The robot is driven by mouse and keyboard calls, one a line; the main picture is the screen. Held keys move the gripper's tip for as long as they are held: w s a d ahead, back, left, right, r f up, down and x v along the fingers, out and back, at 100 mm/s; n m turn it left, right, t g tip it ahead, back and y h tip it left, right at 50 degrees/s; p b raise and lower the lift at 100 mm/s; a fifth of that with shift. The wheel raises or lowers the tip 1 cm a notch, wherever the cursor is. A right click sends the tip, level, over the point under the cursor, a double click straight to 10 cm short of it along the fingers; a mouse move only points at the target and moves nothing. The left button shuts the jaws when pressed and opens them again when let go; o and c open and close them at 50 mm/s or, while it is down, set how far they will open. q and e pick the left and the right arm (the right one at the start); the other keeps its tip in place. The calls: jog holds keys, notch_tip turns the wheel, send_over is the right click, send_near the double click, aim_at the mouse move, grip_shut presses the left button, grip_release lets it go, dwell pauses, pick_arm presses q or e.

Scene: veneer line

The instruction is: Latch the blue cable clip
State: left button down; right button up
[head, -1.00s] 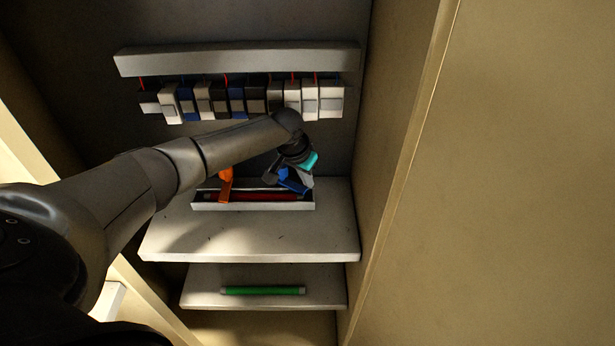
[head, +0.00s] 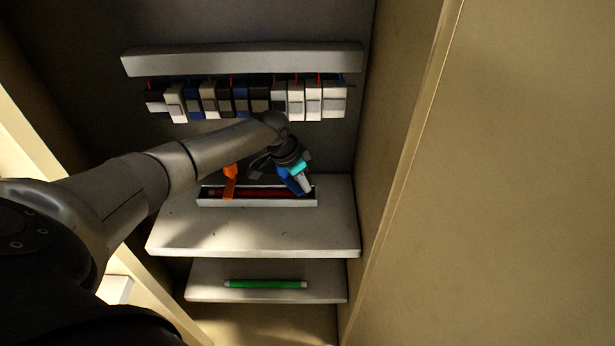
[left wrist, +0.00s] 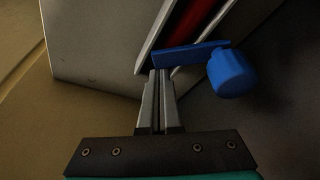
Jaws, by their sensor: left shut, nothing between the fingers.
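The blue cable clip (head: 292,186) is at the right end of the shallow white tray (head: 257,202), partly hidden by my left gripper (head: 306,188). In the left wrist view the clip shows as a flat blue arm (left wrist: 188,56) lying across the tray's channel, with a rounded blue end (left wrist: 232,74) at its right. My left gripper (left wrist: 157,75) is shut and empty, its fingertips right by the flat arm. I cannot tell whether they touch it or whether the clip is latched. A red cable (head: 250,193) lies in the tray. My right gripper is not in view.
An orange clip (head: 230,182) stands up at the tray's left. The tray sits on a white shelf (head: 255,232); a green rod (head: 265,284) lies on the shelf below. Several breaker-like modules (head: 240,98) hang above. A tan cabinet wall (head: 385,190) stands close on the right.

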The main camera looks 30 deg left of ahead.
aim_at(295, 199)
pick_arm(q)
jog(key=s+m, duration=0.1)
jog(key=m, duration=0.1)
jog(key=s+a+m+h, duration=0.1)
jog(key=m, duration=0.1)
jog(key=shift+s+f+g+b, duration=0.1)
jog(key=shift+s+g+b, duration=0.15)
jog(key=shift+g+b, duration=0.15)
jog(key=shift+s+a+m, duration=0.2)
jog(key=shift+s+m, duration=0.1)
jog(key=shift+m, duration=0.4)
jog(key=shift+s+a, duration=0.2)
